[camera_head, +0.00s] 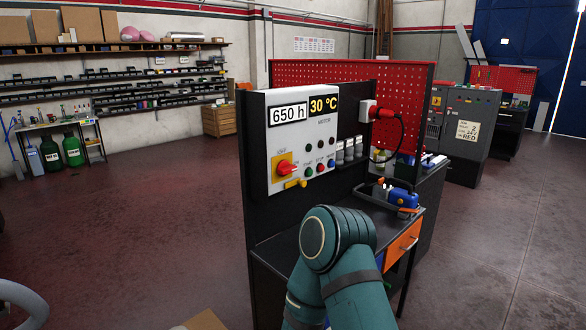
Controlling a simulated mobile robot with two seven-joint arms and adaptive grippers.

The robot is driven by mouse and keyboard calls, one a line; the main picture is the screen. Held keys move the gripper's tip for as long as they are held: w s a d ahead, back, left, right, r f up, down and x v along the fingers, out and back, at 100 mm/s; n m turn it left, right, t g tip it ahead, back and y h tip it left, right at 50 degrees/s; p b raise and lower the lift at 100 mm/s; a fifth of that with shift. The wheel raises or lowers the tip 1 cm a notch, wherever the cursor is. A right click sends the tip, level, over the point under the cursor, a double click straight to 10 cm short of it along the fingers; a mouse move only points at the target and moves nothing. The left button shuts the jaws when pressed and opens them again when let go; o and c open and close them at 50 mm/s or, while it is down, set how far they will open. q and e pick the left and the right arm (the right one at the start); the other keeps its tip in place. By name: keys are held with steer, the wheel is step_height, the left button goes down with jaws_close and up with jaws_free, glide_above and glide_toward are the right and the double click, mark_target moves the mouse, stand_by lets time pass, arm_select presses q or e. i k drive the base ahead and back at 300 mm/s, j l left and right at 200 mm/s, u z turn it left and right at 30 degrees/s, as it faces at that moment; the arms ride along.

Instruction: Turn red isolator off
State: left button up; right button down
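The red isolator (287,169) is a red rotary knob on a yellow plate at the lower left of a white control panel (285,130). The panel is upright on a black stand at the middle of the view. The knob's handle seems to lie roughly sideways; its labels are too small to read surely. A small yellow piece (296,184) sticks out just below it. A teal arm of mine rises from the bottom in front of the workbench, below and right of the isolator, apart from it. Neither gripper is in view.
The panel also has displays reading 650 h and 30 °C, and several small buttons (320,167). A red plug with a black cable (383,113) is right of it. A workbench (397,219) with a blue tool (400,197) stands beside it. The floor at left is clear.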

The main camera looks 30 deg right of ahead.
mark_target(284, 167)
steer(key=i+l+u, duration=0.1)
steer(key=l+u, duration=0.15)
steer(key=l, duration=1.7)
steer(key=k+l+u, duration=0.1)
steer(key=l+u, duration=0.15)
steer(key=l, duration=1.7)
